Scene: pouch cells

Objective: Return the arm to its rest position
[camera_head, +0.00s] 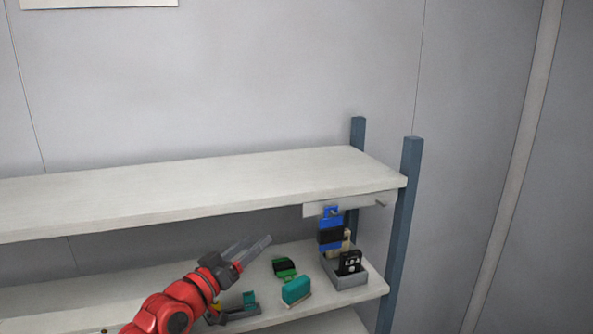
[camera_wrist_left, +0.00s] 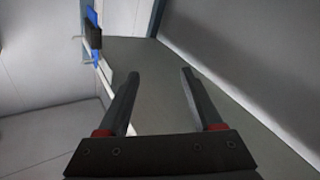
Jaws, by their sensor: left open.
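My left gripper (camera_head: 257,245) is at the end of my red arm, in front of the lower shelf. Its two grey fingers point up and to the right. In the left wrist view the gripper (camera_wrist_left: 159,76) is open, with nothing between the fingers. The teal and green items on the shelf lie to the right of and below the fingertips, apart from them. My right gripper is not in view.
A blue-and-black item (camera_head: 330,234) hangs below the upper shelf (camera_head: 200,187). A grey bin (camera_head: 349,281) stands under it on the lower shelf (camera_head: 372,291). A teal block (camera_head: 296,290) and a green-and-black item (camera_head: 284,267) lie nearby. A blue post (camera_head: 402,230) stands at right.

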